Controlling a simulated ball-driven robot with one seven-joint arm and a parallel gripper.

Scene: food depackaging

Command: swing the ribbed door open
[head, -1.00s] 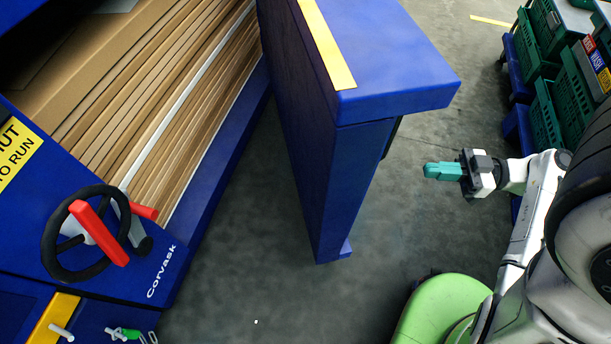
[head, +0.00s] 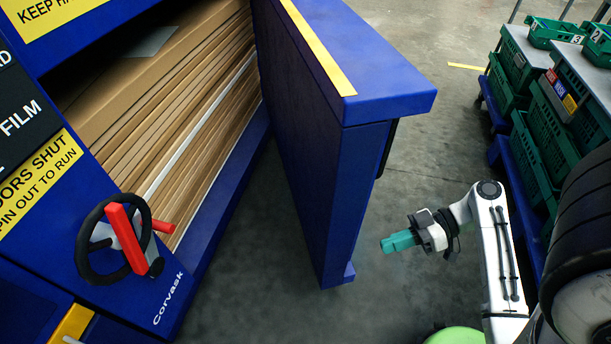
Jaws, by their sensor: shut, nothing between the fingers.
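The blue door (head: 354,205) stands swung out from the blue machine, with a wide gap between it and the machine's front. A yellow strip (head: 318,47) runs along its top. I see its top, its free end and its dark inner face; I cannot make out ribs, and its outer face is mostly hidden. A dark part, perhaps a handle, shows behind its right edge. My gripper (head: 386,245), with teal fingers, is shut and empty. It is right of the door's free end, pointing left at it, apparently apart from it.
The machine holds a stack of brown cardboard sheets (head: 190,85). A black handwheel with a red lever (head: 125,238) is on its front. Green crates (head: 545,125) on blue dollies line the right side. Bare grey floor (head: 430,150) lies between the door and crates.

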